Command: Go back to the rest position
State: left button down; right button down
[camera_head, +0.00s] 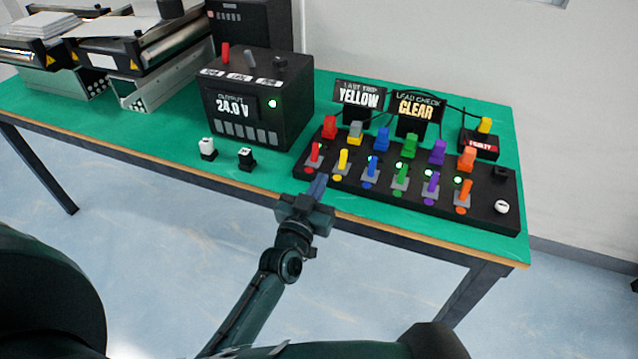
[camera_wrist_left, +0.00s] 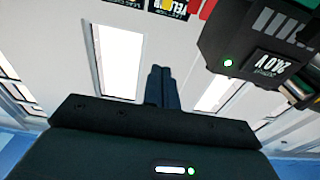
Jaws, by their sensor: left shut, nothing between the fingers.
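My left gripper (camera_head: 318,186) is shut and empty. In the head view it is in front of the left end of the black switch panel (camera_head: 480,208), near the table's front edge; I cannot tell whether it touches anything. Its closed fingers also show in the left wrist view (camera_wrist_left: 161,86), with nothing between them. My right gripper is in neither view.
The green table (camera_head: 180,150) holds a black power supply (camera_head: 290,120) reading 24.0 V, which also shows in the left wrist view (camera_wrist_left: 235,40). Displays read YELLOW (camera_head: 360,97) and CLEAR (camera_head: 416,108). Mini conveyors (camera_head: 150,50) stand at the back left. Open floor lies in front.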

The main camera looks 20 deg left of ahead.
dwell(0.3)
pick_arm(q)
jog(key=s+d+f+m+g+h, duration=0.1)
jog(key=s+f+g, duration=0.3)
jog(key=s, duration=0.7)
jog(key=s+d+f+m+g+h, duration=0.1)
jog(key=s+f+g, duration=0.3)
jog(key=s+f, duration=0.5)
jog(key=s, duration=0.3)
jog(key=shift+s+f+g, duration=0.2)
jog(key=shift+s+g, duration=0.05)
jog(key=shift+g, duration=0.05)
